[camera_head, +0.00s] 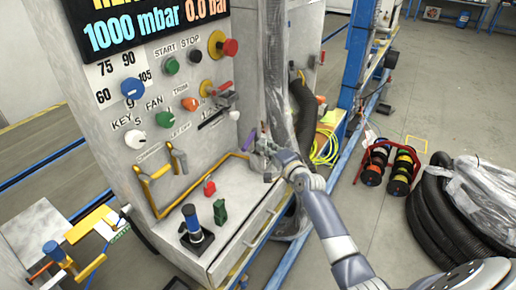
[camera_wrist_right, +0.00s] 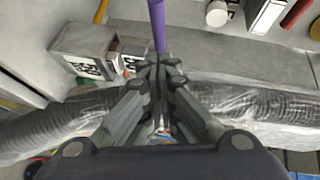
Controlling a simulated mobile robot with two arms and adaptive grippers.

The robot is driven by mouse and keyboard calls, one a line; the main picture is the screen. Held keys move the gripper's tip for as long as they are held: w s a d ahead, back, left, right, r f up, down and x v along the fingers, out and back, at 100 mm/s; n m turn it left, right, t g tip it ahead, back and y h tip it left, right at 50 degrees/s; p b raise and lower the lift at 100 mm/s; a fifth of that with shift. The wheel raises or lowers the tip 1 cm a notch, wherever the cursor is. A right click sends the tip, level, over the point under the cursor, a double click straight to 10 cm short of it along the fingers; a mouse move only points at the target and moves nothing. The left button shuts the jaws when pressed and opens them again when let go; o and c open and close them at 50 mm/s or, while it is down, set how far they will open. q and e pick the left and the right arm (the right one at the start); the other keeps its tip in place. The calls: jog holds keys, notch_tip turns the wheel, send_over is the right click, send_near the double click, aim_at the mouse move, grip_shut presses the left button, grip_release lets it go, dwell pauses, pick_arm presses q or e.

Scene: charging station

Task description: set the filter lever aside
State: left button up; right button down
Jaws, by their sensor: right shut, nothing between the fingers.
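My right gripper (camera_head: 265,152) is at the right end of the console's ledge, near the wrapped hoses. In the right wrist view its fingers (camera_wrist_right: 158,66) are shut with nothing between them. A purple rod (camera_wrist_right: 157,22) extends upward in that view from just beyond the fingertips; I cannot tell whether they touch. A purple piece (camera_head: 257,161) also shows beside the gripper in the head view, partly hidden by it. It may be the filter lever, but no label confirms this. My left gripper is not in view.
The console panel (camera_head: 150,118) carries knobs and a red-tipped handle (camera_head: 222,88). The ledge holds a blue-topped joystick (camera_head: 192,222), a red piece (camera_head: 209,188) and a green piece (camera_head: 220,211). A cable-reel rack (camera_head: 388,165) and black hoses (camera_head: 432,212) stand on the floor at right.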

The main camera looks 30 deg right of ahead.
aim_at(245, 145)
jog(key=w+a, duration=0.1)
jog(key=w+a+f, duration=0.1)
jog(key=w, duration=0.1)
jog(key=shift+w+a+p, duration=0.1)
jog(key=shift+a+p, duration=0.2)
jog(key=w+a, duration=0.1)
jog(key=a, duration=0.1)
jog(key=w+a+p, duration=0.1)
jog(key=shift+a, duration=0.35)
jog(key=shift+d, duration=0.15)
